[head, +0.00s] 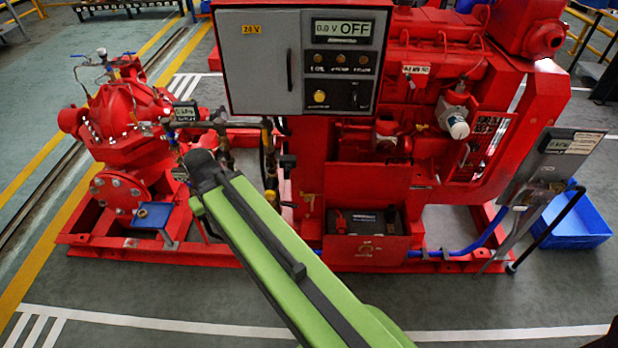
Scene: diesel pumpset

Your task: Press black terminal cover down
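A dark battery (372,228) sits in a red open-fronted box low in the middle of the red pumpset frame. A small red piece (340,222) stands at its left end. A small dark piece (391,214) at its right end looks like the black terminal cover; it is too small to tell whether it is raised or down. My green arm reaches from the bottom toward the upper left. Its dark end, with my gripper (184,158), is well left of and above the battery. The fingers cannot be made out.
A grey control box (300,62) reading OFF is above the battery. A red pump (125,125) is at the left. A tilted grey panel (552,160) on a stand and a blue bin (575,222) are at the right. The floor in front (480,300) is clear.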

